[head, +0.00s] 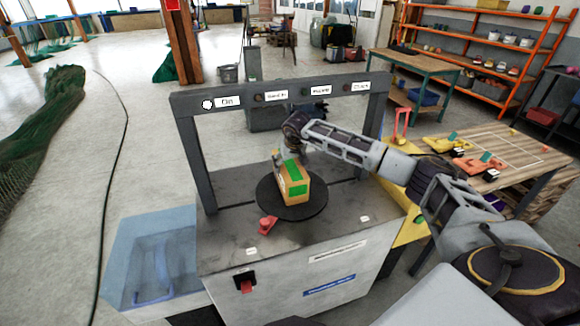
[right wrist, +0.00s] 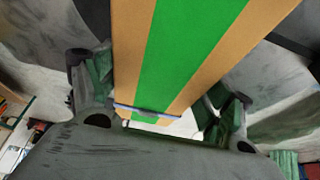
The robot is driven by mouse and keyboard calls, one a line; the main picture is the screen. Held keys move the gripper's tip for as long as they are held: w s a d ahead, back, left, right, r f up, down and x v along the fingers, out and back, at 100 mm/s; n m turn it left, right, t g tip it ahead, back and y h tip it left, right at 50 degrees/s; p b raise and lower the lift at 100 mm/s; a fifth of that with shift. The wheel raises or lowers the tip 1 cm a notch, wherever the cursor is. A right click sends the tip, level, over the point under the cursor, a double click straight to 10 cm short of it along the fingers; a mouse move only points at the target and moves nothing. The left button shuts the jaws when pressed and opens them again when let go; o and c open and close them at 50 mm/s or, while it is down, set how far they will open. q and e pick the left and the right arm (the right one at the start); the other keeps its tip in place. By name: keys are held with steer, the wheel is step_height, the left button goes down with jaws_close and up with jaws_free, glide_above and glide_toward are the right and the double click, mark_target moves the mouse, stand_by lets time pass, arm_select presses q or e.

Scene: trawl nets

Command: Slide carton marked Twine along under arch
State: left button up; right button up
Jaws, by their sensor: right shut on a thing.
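An orange-yellow carton (head: 293,188) with a green band stands on a round dark plate (head: 310,208) on top of a grey machine, in the arch's opening. No Twine lettering is readable on it. The grey arch (head: 188,160) spans the machine top and bears small labels. My right gripper (head: 291,158) reaches in from the right, below the arch's crossbar, and is shut on the carton. In the right wrist view the carton (right wrist: 165,45) fills the space between the fingers of the right gripper (right wrist: 160,95). My left gripper is not in view.
A small red piece (head: 267,224) lies at the plate's front edge. A red switch (head: 246,286) is on the machine's front. The machine top left of the plate is clear.

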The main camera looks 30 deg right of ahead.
steer(key=shift+w+d, duration=0.15)
steer(key=shift+w, duration=0.35)
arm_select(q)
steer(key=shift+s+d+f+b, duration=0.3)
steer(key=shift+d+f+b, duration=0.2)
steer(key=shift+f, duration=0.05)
arm_select(e)
steer(key=shift+w+d, duration=0.3)
steer(key=shift+w, duration=0.6)
steer(key=shift+w, duration=0.1)
steer(key=shift+r, duration=0.1)
steer(key=o, duration=1.4)
